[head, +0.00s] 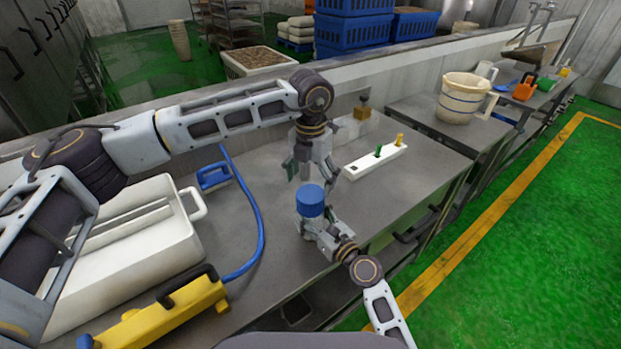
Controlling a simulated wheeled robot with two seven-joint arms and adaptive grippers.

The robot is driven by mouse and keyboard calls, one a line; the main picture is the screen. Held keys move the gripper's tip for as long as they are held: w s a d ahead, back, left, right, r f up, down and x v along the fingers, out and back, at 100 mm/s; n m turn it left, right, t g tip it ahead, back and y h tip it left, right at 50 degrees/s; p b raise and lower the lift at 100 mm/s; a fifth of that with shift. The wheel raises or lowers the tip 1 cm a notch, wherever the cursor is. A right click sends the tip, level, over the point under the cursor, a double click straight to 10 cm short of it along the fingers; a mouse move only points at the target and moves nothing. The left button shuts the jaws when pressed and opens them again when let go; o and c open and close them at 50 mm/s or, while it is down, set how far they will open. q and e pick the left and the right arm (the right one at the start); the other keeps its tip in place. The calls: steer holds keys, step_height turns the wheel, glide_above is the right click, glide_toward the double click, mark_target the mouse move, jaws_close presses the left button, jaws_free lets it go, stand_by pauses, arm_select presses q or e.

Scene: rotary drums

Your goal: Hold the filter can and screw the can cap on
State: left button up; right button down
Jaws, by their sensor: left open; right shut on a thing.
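A short blue cylinder (310,199) stands upright near the front edge of the grey table. I take it for the filter can with its cap, but I cannot tell the cap and the can body apart in this view. My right gripper (308,226) comes in from the front right and is shut on the can, low at its side, hiding its lower part. My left gripper (314,176) points down just above and behind the blue top. Its fingers are spread apart, with nothing seen between them.
A white strip with a green and a yellow knob (375,161) lies to the right. A blue hose (247,205), a white tray (150,240) and a yellow tool (165,315) lie to the left. A small yellow-brown block (362,112) stands behind.

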mark_target(310, 194)
arm_select(q)
steer(key=n, duration=0.8)
steer(key=shift+n, duration=0.3)
steer(key=shift+f, duration=0.2)
steer(key=shift+f, duration=3.85)
steer(key=shift+c, duration=0.4)
steer(key=c, duration=1)
